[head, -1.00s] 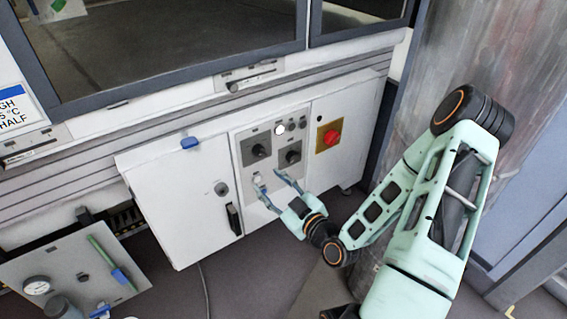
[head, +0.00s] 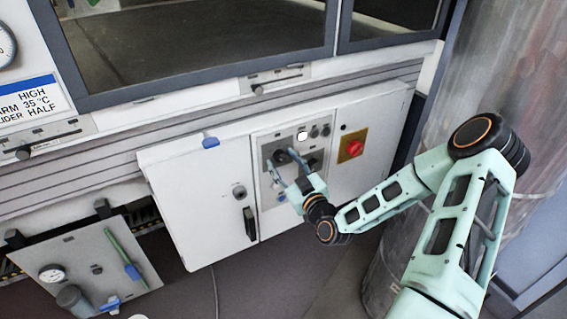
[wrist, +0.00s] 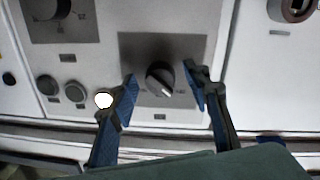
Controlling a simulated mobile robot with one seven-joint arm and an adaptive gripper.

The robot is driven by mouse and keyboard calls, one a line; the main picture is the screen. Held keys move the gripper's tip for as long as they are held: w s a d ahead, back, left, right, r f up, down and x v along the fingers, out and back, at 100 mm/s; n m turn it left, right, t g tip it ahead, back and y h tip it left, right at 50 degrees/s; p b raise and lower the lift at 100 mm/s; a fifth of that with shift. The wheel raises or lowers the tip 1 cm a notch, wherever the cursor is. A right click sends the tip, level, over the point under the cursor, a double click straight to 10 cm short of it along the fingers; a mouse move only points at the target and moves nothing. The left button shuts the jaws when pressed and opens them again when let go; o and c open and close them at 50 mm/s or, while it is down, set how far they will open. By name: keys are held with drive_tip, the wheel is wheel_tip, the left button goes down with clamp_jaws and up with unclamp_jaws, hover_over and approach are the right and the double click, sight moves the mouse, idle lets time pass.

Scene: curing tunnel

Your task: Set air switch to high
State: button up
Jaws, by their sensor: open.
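A black rotary knob on a dark grey plate (wrist: 133,50) sits on the white control panel. In the wrist view the knob (wrist: 163,77) has a pale mark toward the lower right. It also shows in the head view (head: 282,156). My gripper (wrist: 161,78) is open, with one blue finger on each side of this knob; I cannot tell if either finger touches it. A second black knob (head: 314,164) is to its right in the head view and at the upper left in the wrist view (wrist: 47,8). The labels are too small to read, so I cannot tell which is the air switch.
A lit white lamp (head: 302,135) and darker round buttons are above the knobs. A red stop button (head: 355,147) is to the right. Sliders (head: 258,88) line the ledge; a gauge panel (head: 85,262) is lower left.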

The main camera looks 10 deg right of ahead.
drive_tip(key=shift+c, duration=0.2)
drive_tip(key=c, duration=1.1)
drive_tip(key=m, duration=0.4)
drive_tip(key=shift+a, duration=0.1)
drive_tip(key=m+p, duration=0.1)
drive_tip(key=m, duration=0.4)
drive_tip(key=shift+r+m+g, duration=0.15)
drive_tip(key=shift+m+g, duration=0.15)
drive_tip(key=shift+m, duration=0.1)
drive_tip(key=m+p, duration=0.1)
drive_tip(key=m, duration=0.4)
drive_tip(key=shift+m+y+p, duration=0.3)
drive_tip(key=shift+m+y, duration=0.2)
drive_tip(key=shift+m, duration=1.7)
